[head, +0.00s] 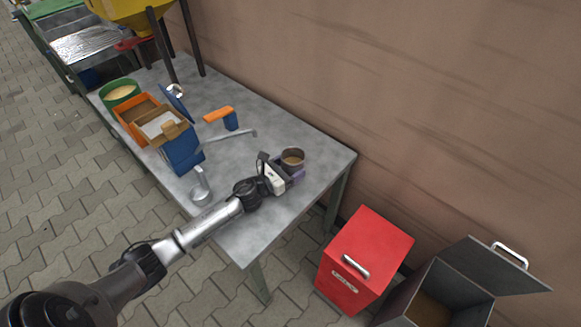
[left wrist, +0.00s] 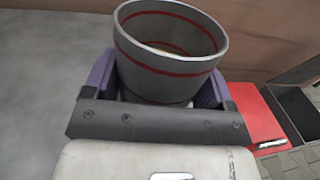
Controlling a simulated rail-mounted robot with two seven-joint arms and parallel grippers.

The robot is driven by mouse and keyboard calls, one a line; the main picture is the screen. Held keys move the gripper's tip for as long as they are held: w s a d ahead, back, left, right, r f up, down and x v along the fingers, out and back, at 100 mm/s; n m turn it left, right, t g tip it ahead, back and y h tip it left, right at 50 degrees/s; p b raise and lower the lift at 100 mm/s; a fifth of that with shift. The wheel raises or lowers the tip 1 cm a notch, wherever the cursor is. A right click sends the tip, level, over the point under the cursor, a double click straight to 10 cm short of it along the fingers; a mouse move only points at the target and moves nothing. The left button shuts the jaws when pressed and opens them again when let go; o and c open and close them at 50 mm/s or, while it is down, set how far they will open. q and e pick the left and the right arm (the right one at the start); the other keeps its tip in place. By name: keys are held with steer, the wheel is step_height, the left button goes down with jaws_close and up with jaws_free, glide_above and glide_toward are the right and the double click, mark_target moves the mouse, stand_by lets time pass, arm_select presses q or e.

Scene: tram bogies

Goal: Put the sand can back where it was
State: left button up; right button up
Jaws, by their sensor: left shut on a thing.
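The sand can (head: 292,155) is a grey round can with red bands and an open top, with brown contents. It is upright at the right end of the grey metal table. My left gripper (head: 287,171) is shut on it, its purple fingers on either side of the can. The left wrist view shows the can (left wrist: 168,62) close up between the fingers of the left gripper (left wrist: 155,95). I cannot tell whether its base touches the table. My right gripper is not in view.
The table (head: 262,228) also carries a metal scoop (head: 201,190), an orange box (head: 137,108), a green bowl (head: 119,92), a blue box (head: 183,150) and an orange-and-blue tool (head: 222,115). A red bin (head: 366,255) and an open grey bin (head: 465,270) stand on the floor, right.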

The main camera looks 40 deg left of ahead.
arm_select(q)
steer(key=shift+f, duration=0.2)
steer(key=o, duration=0.9)
steer(key=shift+r, duration=0.15)
steer(key=shift+r, duration=0.25)
steer(key=s+p, duration=0.1)
steer(key=s, duration=0.3)
steer(key=s+a, duration=0.1)
steer(key=s, duration=0.3)
steer(key=s+a+p, duration=0.1)
steer(key=s, duration=0.3)
steer(key=shift+f+p, duration=0.15)
steer(key=shift+p, duration=0.2)
steer(key=shift+w, duration=0.1)
